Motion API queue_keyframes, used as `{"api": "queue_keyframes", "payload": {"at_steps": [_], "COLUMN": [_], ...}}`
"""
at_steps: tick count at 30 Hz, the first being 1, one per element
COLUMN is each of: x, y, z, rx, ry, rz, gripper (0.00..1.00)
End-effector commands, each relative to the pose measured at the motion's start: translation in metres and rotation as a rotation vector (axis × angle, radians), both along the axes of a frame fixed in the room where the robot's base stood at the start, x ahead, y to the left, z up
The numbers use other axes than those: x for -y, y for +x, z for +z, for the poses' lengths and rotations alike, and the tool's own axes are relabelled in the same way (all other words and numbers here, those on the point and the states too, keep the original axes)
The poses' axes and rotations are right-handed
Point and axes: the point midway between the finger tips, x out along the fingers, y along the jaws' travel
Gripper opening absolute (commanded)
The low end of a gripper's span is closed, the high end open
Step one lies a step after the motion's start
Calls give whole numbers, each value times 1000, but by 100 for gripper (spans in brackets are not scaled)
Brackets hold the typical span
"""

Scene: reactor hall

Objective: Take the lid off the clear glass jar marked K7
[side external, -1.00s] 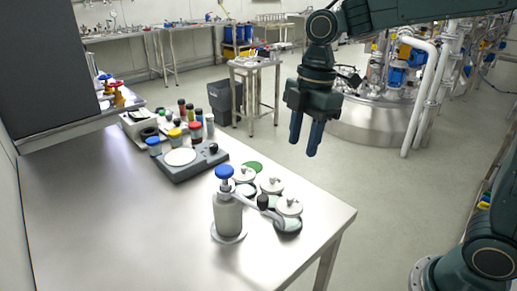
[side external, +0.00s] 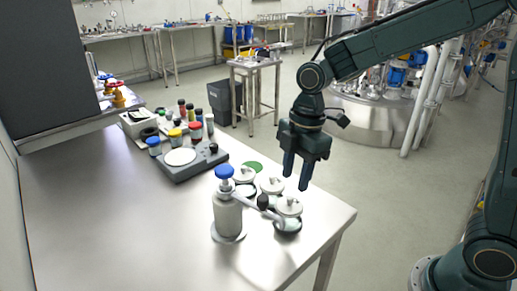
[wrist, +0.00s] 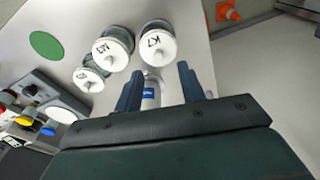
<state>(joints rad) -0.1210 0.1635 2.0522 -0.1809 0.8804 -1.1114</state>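The clear glass jar K7 shows in the wrist view (wrist: 158,43), its white lid on top with the mark "K7" facing up. From its place near the table edge, it appears to be the nearest of three lidded jars in the side view (side external: 289,208). My gripper (side external: 296,182) is open and empty, fingers pointing down, above the jars and apart from them. In the wrist view my gripper's fingers (wrist: 158,86) stand apart, with the K7 jar beyond their tips.
Two other lidded jars (side external: 272,186) (side external: 244,174) stand beside K7. A metal vessel (side external: 228,215) with a blue knob and side arm stands close by. A scale (side external: 181,158) and several small bottles lie farther left. The table's left front is clear.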

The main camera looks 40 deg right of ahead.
Motion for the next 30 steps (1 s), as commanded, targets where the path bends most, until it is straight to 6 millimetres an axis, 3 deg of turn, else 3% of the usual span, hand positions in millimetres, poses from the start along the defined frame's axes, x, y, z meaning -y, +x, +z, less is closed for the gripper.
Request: {"api": "queue_keyframes", "payload": {"at_steps": [11,24,30], "x": [-1,-6,-6], "y": [0,3,3], "z": [-8,-52,-55], "rx": [-2,-2,0], "ry": [-1,0,0], "rz": [0,0,0], "gripper": [40,40,40]}}
